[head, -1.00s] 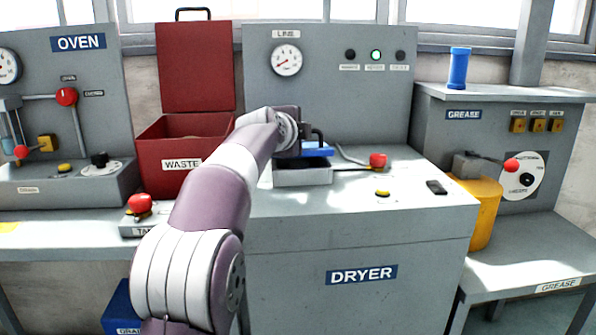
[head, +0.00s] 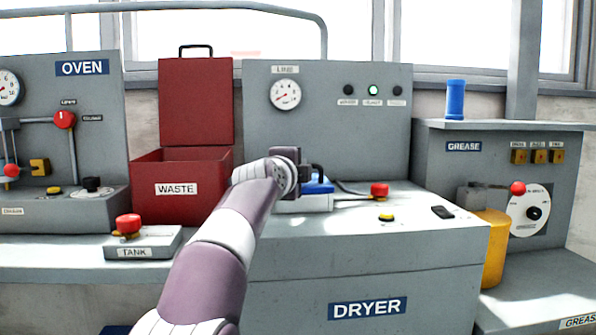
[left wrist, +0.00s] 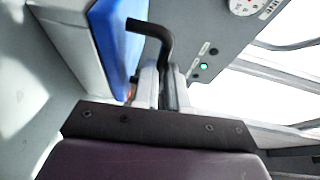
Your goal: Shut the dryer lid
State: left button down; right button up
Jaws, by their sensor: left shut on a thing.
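The dryer (head: 380,235) is a grey cabinet with a small grey box (head: 302,204) on its top. A blue lid (head: 320,187) with a dark bent handle (head: 318,171) is at this box, partly hidden by my arm. I cannot tell whether the lid touches the box rim. My left gripper (head: 306,180) is at the handle. In the left wrist view the fingers (left wrist: 160,88) are shut on the black handle (left wrist: 155,36), beside the blue lid (left wrist: 118,42). My right gripper is not in view.
A red lever knob (head: 380,190), a yellow button (head: 386,217) and a small black item (head: 442,212) are on the dryer top. The open red waste bin (head: 180,195) stands left behind my arm. The tank box (head: 142,243) is at left, the grease station (head: 462,175) at right.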

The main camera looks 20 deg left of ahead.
pick_arm(q)
jog(key=c, duration=1.2)
grip_release()
jog(key=shift+f, duration=0.15)
jog(key=shift+o, duration=0.2)
jog(key=shift+s, duration=0.4)
jog(key=s+d+r+b, duration=0.1)
jog(key=s+d+b, duration=0.1)
jog(key=s, duration=0.9)
jog(key=shift+s, duration=0.35)
